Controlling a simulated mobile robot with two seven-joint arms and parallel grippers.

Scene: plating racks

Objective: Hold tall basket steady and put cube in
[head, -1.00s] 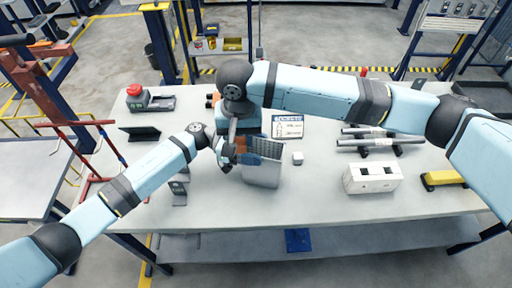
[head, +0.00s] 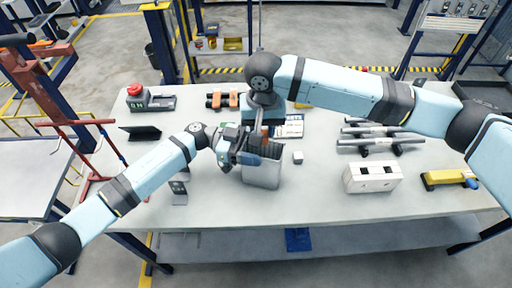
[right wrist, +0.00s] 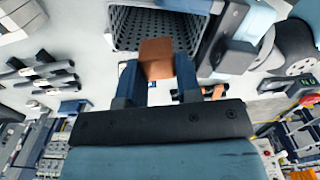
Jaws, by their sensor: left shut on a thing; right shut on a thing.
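The tall basket (head: 262,176) is grey with a dark slotted inside and stands on the table, its mouth upward. My left gripper (head: 244,156) is shut on its left rim. My right gripper (head: 263,134) is above the basket mouth, pointing down. In the right wrist view the right gripper (right wrist: 157,72) is shut on a brown-orange cube (right wrist: 157,50). There the cube overlaps the open mouth of the basket (right wrist: 124,28).
A small white block (head: 298,157) lies right of the basket. A white box with slots (head: 372,178) and a yellow tool (head: 449,179) are farther right. Grey bars (head: 380,141) lie behind them. A red-button device (head: 148,101) is back left. The table's front is clear.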

